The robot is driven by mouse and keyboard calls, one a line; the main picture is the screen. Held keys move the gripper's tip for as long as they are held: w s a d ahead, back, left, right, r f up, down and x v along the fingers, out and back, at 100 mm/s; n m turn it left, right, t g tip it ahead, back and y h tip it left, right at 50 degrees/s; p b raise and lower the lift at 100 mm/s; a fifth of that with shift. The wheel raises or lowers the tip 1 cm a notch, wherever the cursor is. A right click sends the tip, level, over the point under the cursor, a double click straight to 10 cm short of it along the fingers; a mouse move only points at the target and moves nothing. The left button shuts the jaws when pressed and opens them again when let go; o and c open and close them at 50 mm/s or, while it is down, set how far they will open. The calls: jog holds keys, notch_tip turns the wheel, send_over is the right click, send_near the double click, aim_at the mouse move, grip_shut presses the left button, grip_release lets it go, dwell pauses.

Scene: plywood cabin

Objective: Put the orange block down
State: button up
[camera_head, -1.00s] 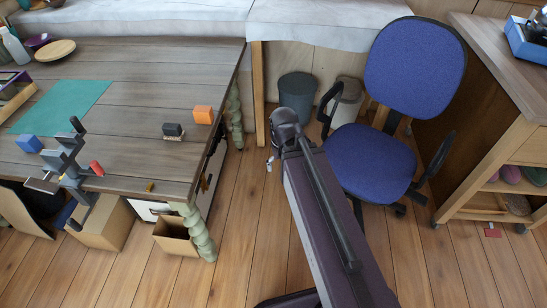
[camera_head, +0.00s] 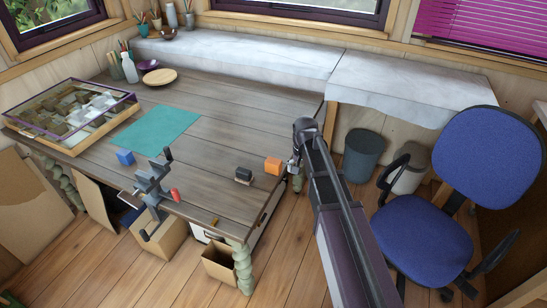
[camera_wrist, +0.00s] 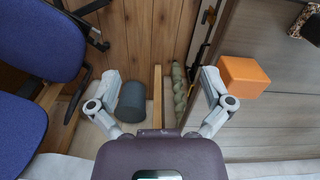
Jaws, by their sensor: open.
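The orange block (camera_head: 273,166) sits on the wooden table (camera_head: 215,140) near its right edge. In the wrist view the orange block (camera_wrist: 243,77) is at the right, just outside my gripper's right finger. My gripper (camera_wrist: 158,95) is open and empty, its two fingers spread wide with floor and a table leg seen between them. In the head view my gripper is mostly hidden behind my arm, close to the table's right edge and beside the block.
A black block-like object (camera_head: 243,175) lies left of the orange block. A teal mat (camera_head: 157,129), a blue block (camera_head: 125,157) and a grey vise (camera_head: 154,185) are farther left. A blue chair (camera_head: 425,238) and a grey bin (camera_head: 362,156) stand right of the table.

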notch_tip(320, 180, up, 7)
jog(key=m+p, duration=0.2)
jog(key=p, duration=0.4)
send_over(274, 161)
jog(key=shift+s+a, duration=0.1)
jog(key=shift+a, duration=0.1)
notch_tip(274, 161, down, 9)
jog(key=b, duration=0.9)
jog(key=shift+r, duration=0.2)
jog(key=shift+f, duration=0.1)
jog(key=shift+d+f+b, duration=0.1)
jog(key=shift+f+b, duration=2.4)
jog(key=shift+b, duration=0.1)
